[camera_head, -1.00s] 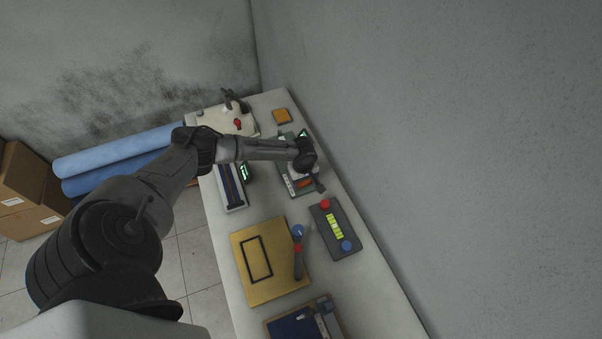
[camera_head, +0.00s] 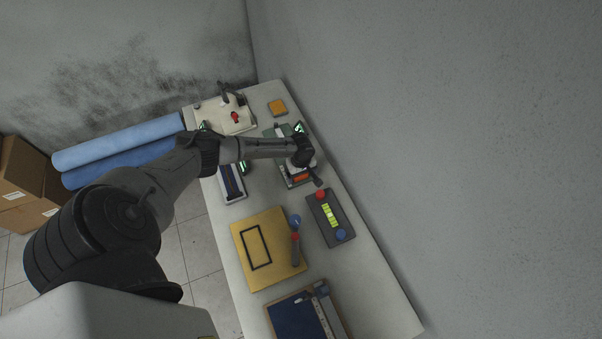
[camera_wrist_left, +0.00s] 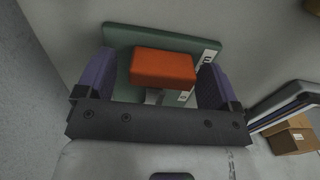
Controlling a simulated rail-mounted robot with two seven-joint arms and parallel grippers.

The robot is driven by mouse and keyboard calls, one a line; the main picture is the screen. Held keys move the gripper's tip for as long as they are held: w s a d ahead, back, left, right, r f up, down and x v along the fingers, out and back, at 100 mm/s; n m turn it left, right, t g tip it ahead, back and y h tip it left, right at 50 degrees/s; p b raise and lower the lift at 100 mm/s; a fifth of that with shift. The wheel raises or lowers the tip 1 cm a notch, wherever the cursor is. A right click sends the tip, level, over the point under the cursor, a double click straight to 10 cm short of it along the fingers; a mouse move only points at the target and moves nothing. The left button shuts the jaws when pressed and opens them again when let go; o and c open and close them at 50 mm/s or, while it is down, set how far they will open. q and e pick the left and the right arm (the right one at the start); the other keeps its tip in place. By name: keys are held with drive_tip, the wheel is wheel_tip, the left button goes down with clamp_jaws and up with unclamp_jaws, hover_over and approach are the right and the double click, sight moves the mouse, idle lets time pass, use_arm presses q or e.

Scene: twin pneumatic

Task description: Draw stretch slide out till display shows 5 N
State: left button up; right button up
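My left gripper (camera_head: 303,163) is over a green-based device (camera_head: 283,131) on the table, hiding much of it. In the left wrist view, the gripper's two purple fingers (camera_wrist_left: 154,82) are apart, with an orange block (camera_wrist_left: 163,67) between them. Gaps show on both sides, so the gripper is open. The block sits over the green base (camera_wrist_left: 122,38). The orange block also shows in the head view (camera_head: 301,178), just below the gripper. A small lit green display (camera_head: 300,128) stands at the device's far end; its reading is too small to read. My right gripper is not in view.
A grey box with red and blue knobs (camera_head: 330,217) and a yellow board (camera_head: 268,270) lie nearer. A white-and-blue device (camera_head: 231,184) is left of the gripper. An orange pad (camera_head: 277,107) lies behind. The wall (camera_head: 450,150) runs close along the right.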

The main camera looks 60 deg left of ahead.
use_arm(q)
drive_tip(key=shift+s+r, duration=0.1)
drive_tip(key=shift+r, duration=0.1)
wheel_tip(320, 180, up, 13)
drive_tip(key=shift+r+p, duration=0.15)
drive_tip(key=shift+p, duration=0.15)
idle(0.3)
idle(0.6)
drive_tip(key=shift+m, duration=0.3)
